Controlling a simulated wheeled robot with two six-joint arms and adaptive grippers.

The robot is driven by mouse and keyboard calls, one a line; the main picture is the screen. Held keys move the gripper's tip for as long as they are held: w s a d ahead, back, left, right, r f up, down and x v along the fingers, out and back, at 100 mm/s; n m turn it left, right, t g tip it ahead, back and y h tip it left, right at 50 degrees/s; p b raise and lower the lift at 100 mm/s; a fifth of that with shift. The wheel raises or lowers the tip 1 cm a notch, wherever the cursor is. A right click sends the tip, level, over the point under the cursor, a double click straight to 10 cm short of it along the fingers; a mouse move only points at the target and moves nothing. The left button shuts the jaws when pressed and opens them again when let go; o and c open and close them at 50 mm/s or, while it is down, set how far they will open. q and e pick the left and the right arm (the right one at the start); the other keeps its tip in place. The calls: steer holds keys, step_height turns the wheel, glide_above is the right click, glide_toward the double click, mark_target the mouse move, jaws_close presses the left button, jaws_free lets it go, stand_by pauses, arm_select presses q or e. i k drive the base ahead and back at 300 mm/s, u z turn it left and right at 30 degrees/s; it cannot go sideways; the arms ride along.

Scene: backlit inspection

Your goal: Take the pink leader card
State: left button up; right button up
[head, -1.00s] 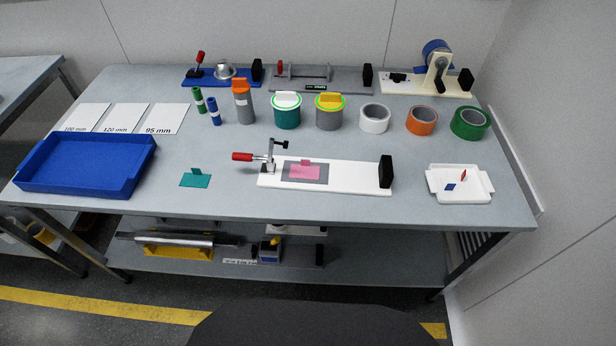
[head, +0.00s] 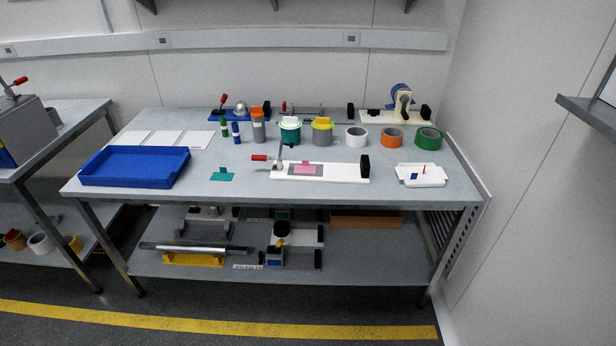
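The pink leader card (head: 304,169) lies on a grey pad on the white clamp fixture (head: 340,173), near the front middle of the table (head: 250,190). A small pink tab stands up at its back edge. A toggle clamp with a red handle (head: 260,158) stands at the fixture's left end, and a black block (head: 365,167) at its right end. I cannot tell whether the clamp touches the card. Neither of my grippers is in view.
A blue tray (head: 134,167) and a teal card (head: 222,175) are to the left. A white tray (head: 421,175) is to the right. Tape rolls (head: 392,138), cans (head: 290,132) and other fixtures stand behind. A wall closes the right side. The floor in front is clear.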

mark_target(305, 168)
steer(key=z, duration=0.65)
steer(key=i, duration=0.8)
steer(key=z, duration=0.45)
steer(key=i, duration=0.95)
steer(key=u, duration=0.6)
